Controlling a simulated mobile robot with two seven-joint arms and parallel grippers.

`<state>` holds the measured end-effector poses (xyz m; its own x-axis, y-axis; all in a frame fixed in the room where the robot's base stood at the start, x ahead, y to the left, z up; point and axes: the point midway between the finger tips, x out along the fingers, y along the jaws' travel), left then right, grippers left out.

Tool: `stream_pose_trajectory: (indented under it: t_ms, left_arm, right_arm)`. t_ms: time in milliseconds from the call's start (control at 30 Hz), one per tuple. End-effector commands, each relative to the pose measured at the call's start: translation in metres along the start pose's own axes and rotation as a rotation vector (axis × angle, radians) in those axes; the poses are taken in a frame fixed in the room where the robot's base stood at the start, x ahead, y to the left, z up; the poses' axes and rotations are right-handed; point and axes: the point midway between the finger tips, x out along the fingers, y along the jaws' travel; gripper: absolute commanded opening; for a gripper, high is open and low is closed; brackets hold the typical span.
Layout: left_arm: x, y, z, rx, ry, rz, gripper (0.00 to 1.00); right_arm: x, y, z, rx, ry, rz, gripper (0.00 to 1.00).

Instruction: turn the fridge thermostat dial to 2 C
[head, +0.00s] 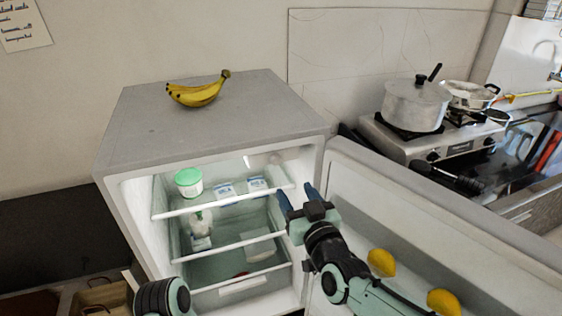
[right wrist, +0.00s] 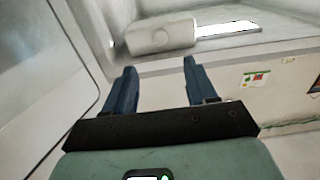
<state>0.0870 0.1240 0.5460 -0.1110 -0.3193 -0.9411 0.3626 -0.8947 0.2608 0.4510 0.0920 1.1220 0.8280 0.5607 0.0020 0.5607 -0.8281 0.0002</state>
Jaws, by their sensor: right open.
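The fridge (head: 215,115) stands open, its door (head: 400,200) swung out to the right. A pale rounded housing that looks like the thermostat dial (head: 276,158) sits under the fridge ceiling, above the top shelf. It also shows in the right wrist view (right wrist: 162,36), beyond the fingertips; its markings and setting are too small to read. My right gripper (head: 297,190) is open and empty at the fridge opening, its two blue fingers pointing inward, apart from the dial. It also shows in the right wrist view (right wrist: 160,66). Only a dark rounded part of my left arm shows at lower left.
A green-lidded tub (head: 189,182) and white-and-blue packs (head: 257,184) stand on the top shelf (head: 225,204). Lemons (head: 382,262) lie by the door, near my right arm. Bananas (head: 198,92) lie on the fridge top. A pot (head: 415,105) stands on the stove at right.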

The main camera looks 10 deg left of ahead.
Motion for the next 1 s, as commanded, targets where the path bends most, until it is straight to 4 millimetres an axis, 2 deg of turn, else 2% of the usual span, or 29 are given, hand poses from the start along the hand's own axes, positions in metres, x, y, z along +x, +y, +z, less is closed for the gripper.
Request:
stream_pose_trajectory:
  t_ms: [300, 500, 700, 1000]
  left_arm:
    - [-0.018, 0.007, -0.001, 0.002, 0.006, 0.002, 0.0]
    - [-0.028, 0.011, -0.003, 0.004, 0.01, 0.004, 0.0]
    - [-0.033, 0.013, -0.003, 0.004, 0.012, 0.004, 0.0]
    - [-0.033, 0.013, -0.003, 0.004, 0.012, 0.004, 0.0]
  right_arm:
    - [0.069, 0.0, -0.001, -0.002, -0.002, 0.0, 0.56]
    - [0.1, 0.001, -0.001, -0.001, -0.001, 0.001, 0.56]
    - [0.114, 0.001, 0.0, -0.001, -0.001, 0.001, 0.56]
    - [0.116, 0.001, 0.001, 0.0, -0.001, 0.001, 0.56]
